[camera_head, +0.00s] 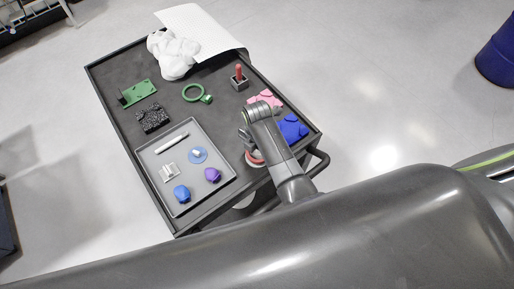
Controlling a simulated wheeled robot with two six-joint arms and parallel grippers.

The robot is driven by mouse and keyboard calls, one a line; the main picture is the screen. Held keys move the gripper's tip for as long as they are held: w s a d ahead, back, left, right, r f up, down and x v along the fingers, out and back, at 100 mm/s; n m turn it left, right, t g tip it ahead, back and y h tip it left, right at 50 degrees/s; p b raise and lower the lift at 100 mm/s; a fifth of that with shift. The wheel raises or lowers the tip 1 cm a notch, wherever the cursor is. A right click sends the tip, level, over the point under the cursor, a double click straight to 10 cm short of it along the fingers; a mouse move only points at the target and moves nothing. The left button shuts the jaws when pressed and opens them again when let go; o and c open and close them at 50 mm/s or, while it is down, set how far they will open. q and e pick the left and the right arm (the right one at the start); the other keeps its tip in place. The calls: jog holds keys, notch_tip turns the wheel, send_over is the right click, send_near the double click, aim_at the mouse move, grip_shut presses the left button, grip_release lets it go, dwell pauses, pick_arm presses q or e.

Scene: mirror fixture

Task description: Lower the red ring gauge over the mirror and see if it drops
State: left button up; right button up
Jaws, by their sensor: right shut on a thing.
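My right gripper (246,143) is over the near right part of the dark cart top. It is shut on the red ring gauge (256,161), which shows as a thin red arc just below the fingers. A pale round edge shows around the red arc; I cannot tell whether it is the mirror or its fixture, or whether the ring touches it. The arm and fingers hide most of the ring and whatever lies under it. My left gripper is not in view.
A green ring (194,93), a red peg (239,72) in a dark block, pink (267,98) and blue pieces (292,128) lie around.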

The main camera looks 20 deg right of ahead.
aim_at(257, 154)
jog(key=shift+f, duration=0.25)
dwell(0.8)
jog(key=shift+r, duration=2.5)
